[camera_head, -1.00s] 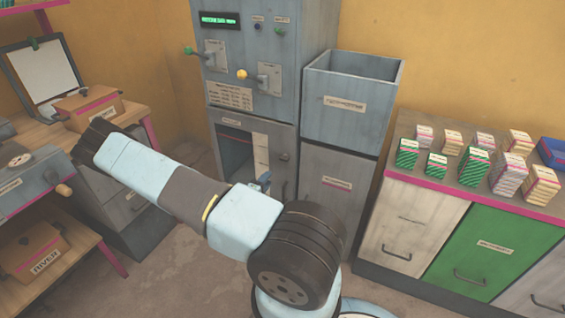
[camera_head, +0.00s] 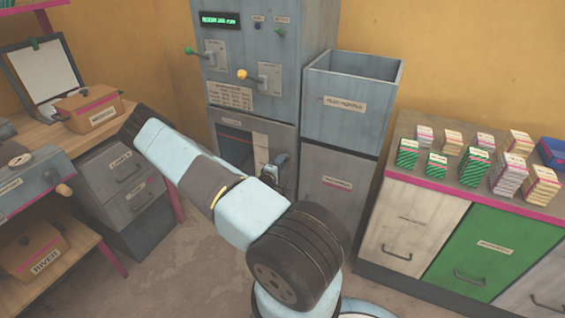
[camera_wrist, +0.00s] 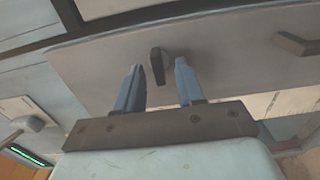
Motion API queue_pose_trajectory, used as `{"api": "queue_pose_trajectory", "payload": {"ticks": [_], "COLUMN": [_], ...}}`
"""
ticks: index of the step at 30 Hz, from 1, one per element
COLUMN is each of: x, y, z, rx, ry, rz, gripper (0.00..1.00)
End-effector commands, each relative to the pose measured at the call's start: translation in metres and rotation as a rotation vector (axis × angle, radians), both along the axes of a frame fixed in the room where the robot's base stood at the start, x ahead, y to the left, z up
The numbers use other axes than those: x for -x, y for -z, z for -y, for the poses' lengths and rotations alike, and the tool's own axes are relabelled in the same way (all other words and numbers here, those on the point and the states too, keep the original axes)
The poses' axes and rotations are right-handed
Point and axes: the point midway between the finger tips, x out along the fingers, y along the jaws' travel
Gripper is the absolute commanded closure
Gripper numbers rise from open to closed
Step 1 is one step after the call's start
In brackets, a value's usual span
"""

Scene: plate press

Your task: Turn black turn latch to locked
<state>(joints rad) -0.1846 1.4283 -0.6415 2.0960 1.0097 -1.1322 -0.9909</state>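The black turn latch (camera_wrist: 157,66) is a small dark knob on a grey panel (camera_wrist: 225,65) in the wrist view. It stands roughly upright in that picture. My gripper (camera_wrist: 158,70) is open, with one blue finger on each side of the latch and a visible gap to each. Whether the fingertips reach past the latch's front is hard to tell. In the head view my gripper (camera_head: 278,163) is at the lower front of the grey press (camera_head: 252,125), mostly behind my arm, and the latch is hidden there.
A dark handle (camera_wrist: 298,43) juts from the same panel. Above, the press has a green-knobbed lever (camera_head: 190,51) and a yellow-knobbed lever (camera_head: 243,75). A grey open-topped hopper (camera_head: 345,110) stands close on the right. A drawer cabinet (camera_head: 125,185) is left; floor between is clear.

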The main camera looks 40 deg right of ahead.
Motion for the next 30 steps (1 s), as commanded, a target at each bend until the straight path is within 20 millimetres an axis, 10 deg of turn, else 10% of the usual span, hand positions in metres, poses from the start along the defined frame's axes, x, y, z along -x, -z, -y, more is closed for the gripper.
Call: {"api": "queue_pose_trajectory", "payload": {"ticks": [14, 30], "x": [-0.005, -0.005], "y": [0.0, 0.001], "z": [0.013, 0.013], "rx": [0.0, -0.004], "ry": [0.0, 0.0], "rz": [0.0, 0.001], "gripper": [0.62, 1.0]}}
